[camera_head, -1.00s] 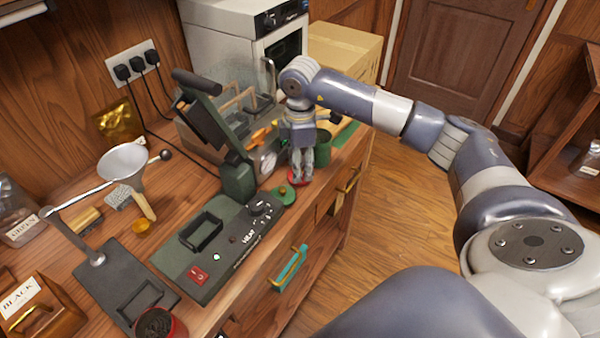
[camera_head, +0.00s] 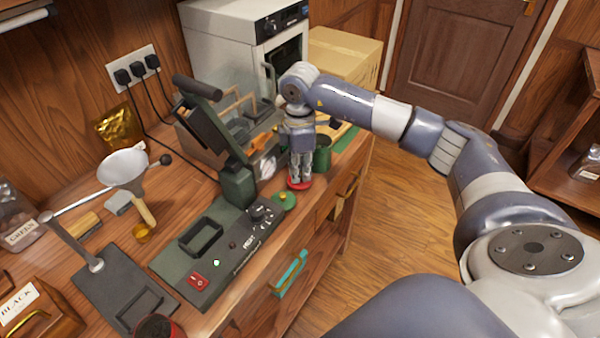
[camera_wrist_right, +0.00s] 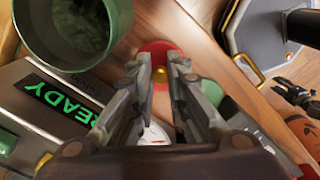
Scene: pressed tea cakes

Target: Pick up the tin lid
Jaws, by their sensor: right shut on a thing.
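A red tin lid (camera_head: 299,185) with a gold knob lies at the counter's front edge, below my right gripper (camera_head: 300,179). In the right wrist view, the red lid (camera_wrist_right: 158,50) shows beyond the fingertips, and its gold knob (camera_wrist_right: 160,72) is between them. My right gripper (camera_wrist_right: 160,70) points down and is shut on the knob. I cannot tell whether the lid is clear of the wood. A green lid (camera_head: 284,201) with a gold knob lies just beside it. My left gripper is not in view.
An open green tin (camera_head: 322,153) stands close behind the gripper. The dark green press (camera_head: 215,245) is to the left. An open red tin (camera_head: 158,326) is at the bottom edge. A cardboard box (camera_head: 345,55) stands behind. Floor is free to the right.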

